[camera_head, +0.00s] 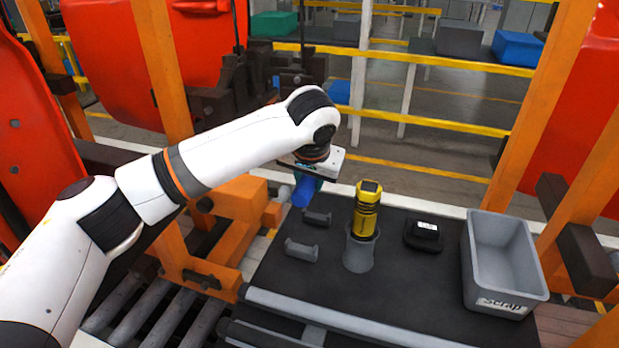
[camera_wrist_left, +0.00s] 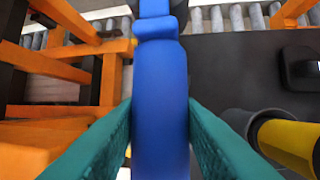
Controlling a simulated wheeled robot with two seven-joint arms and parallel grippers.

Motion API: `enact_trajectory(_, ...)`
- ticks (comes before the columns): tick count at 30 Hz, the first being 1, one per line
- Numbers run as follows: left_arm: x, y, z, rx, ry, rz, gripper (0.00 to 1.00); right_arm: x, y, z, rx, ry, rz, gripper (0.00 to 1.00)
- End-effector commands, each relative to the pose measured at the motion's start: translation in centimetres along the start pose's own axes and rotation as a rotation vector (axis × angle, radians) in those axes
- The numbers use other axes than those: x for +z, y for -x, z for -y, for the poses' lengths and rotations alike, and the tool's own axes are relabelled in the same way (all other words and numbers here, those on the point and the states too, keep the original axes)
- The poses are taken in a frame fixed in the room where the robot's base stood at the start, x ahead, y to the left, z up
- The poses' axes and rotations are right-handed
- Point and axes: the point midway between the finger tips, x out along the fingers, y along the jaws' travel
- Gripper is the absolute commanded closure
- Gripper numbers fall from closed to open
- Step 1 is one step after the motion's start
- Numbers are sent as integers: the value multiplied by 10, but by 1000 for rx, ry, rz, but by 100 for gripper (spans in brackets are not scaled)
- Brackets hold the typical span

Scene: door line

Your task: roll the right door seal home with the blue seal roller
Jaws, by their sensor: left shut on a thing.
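My left gripper (camera_head: 308,180) reaches in from the left and points down at the back left edge of the dark table. Its teal fingers are shut on the blue seal roller (camera_head: 302,193). In the left wrist view the blue roller (camera_wrist_left: 160,105) lies upright in the picture between both fingers. The roller is clear of the tabletop holders. A red door (camera_head: 140,60) hangs behind my arm, and another red door panel (camera_head: 575,145) shows at the right. I cannot make out a door seal on them. My right gripper is not in view.
The dark table (camera_head: 300,270) carries two grey cradles (camera_head: 302,250), a yellow-black tool (camera_head: 367,210) in a grey cup (camera_head: 358,252), a black device (camera_head: 424,234) and a grey scrap bin (camera_head: 502,265). Orange frame posts (camera_head: 160,70) stand left and right. Rollers (camera_head: 150,315) run at front left.

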Motion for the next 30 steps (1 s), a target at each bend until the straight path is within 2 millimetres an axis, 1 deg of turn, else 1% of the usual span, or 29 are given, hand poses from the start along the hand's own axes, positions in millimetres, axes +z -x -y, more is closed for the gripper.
enact_trajectory(1,4,10,-1,-1,0,1,100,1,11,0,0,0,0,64)
enact_trajectory(5,8,20,-3,-2,0,0,100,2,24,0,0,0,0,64)
enact_trajectory(8,9,22,-3,-2,0,0,100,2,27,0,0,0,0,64)
enact_trajectory(11,6,23,-2,-1,-1,0,100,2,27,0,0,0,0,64)
enact_trajectory(14,-5,28,2,-2,-3,0,100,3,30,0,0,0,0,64)
enact_trajectory(22,-40,46,13,-2,-2,1,100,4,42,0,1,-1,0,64)
enact_trajectory(30,-75,63,26,-1,-3,-1,100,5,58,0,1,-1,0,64)
